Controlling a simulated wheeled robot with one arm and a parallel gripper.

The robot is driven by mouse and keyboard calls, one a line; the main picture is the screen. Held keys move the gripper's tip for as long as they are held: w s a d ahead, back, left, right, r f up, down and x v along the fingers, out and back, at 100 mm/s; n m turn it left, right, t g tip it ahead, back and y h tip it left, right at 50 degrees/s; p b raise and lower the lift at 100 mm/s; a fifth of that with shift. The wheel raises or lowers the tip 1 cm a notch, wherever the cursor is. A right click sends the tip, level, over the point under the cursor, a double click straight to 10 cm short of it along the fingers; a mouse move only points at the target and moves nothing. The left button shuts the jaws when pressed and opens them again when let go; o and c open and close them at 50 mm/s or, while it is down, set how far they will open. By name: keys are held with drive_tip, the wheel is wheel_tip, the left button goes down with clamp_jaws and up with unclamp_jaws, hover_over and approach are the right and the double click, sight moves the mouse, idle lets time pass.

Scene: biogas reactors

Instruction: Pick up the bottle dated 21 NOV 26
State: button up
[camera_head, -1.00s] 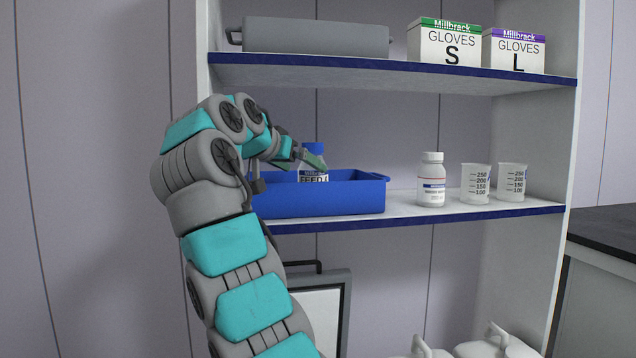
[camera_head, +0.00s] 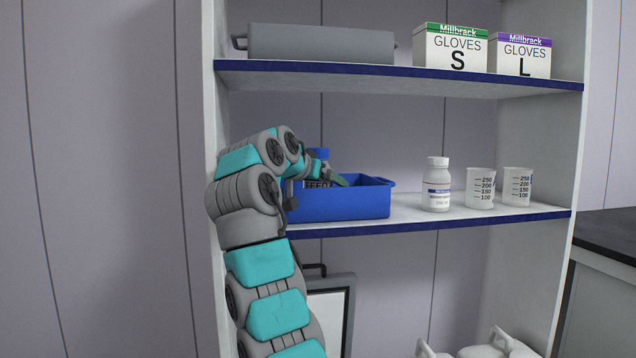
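A bottle with a blue cap (camera_head: 319,154) stands in a blue bin (camera_head: 350,205) on the middle shelf. Its label (camera_head: 317,185) reads "FEED"; no date is legible. My gripper (camera_head: 328,178) is at the bottle, over the bin. One finger with a greenish pad shows in front of or beside the bottle's right side. The other finger is hidden by my wrist and arm, so I cannot tell whether the gripper is open or touches the bottle. The bottle's left side is partly covered by my arm.
A white bottle (camera_head: 437,186) and two beakers (camera_head: 480,188) (camera_head: 516,187) stand right of the bin. Above is a shelf (camera_head: 400,75) with a grey case (camera_head: 320,43) and two glove boxes (camera_head: 450,48) (camera_head: 520,56). White jugs (camera_head: 497,345) are below. The rack's left upright (camera_head: 208,200) is beside my arm.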

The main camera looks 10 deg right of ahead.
clamp_jaws()
idle(0.8)
